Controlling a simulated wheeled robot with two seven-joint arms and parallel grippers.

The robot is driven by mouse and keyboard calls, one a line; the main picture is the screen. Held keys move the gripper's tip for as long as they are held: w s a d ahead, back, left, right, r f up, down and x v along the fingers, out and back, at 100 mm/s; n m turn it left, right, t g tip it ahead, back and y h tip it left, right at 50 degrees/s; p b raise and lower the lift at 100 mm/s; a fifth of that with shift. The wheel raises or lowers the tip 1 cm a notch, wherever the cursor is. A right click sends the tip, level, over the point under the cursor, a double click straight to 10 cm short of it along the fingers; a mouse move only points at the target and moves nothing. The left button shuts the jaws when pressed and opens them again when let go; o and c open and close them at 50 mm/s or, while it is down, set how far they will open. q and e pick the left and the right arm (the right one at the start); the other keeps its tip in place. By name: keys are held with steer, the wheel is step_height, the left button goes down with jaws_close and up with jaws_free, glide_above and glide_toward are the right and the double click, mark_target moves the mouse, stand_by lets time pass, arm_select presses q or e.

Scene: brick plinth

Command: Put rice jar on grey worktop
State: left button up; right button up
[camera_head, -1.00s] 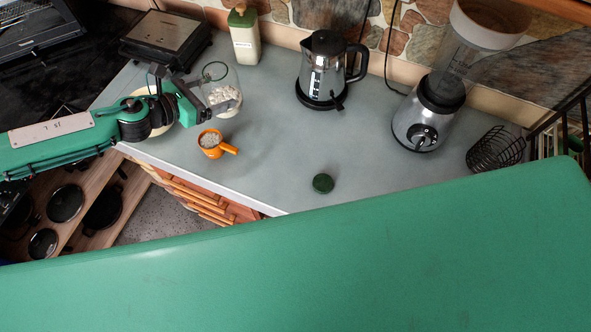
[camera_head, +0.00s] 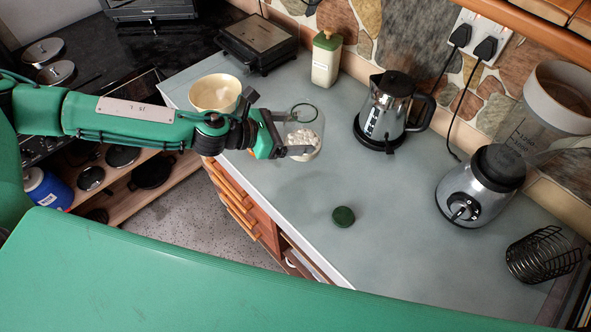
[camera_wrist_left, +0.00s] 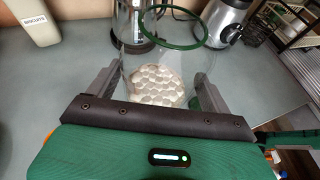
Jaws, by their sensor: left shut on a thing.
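A clear glass jar (camera_head: 306,135) with a green rim and pale white contents is at my left gripper in the head view. I take it for the rice jar. It also shows in the left wrist view (camera_wrist_left: 160,80), between the two fingers. My left gripper (camera_head: 288,133) is shut on this jar. The jar is over the grey worktop (camera_head: 295,215); I cannot tell whether its base touches it. A dark green round lid (camera_head: 343,216) lies apart on the worktop. My right gripper is not in view.
A cream bowl (camera_head: 215,92) is behind my left arm. A biscuits canister (camera_head: 326,60), a kettle (camera_head: 386,112), a blender (camera_head: 480,188) and a wire holder (camera_head: 540,255) stand on the worktop. Its middle is clear around the lid.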

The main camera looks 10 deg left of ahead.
arm_select(q)
steer(key=shift+f+b, duration=1.1)
steer(key=shift+f, duration=6.5)
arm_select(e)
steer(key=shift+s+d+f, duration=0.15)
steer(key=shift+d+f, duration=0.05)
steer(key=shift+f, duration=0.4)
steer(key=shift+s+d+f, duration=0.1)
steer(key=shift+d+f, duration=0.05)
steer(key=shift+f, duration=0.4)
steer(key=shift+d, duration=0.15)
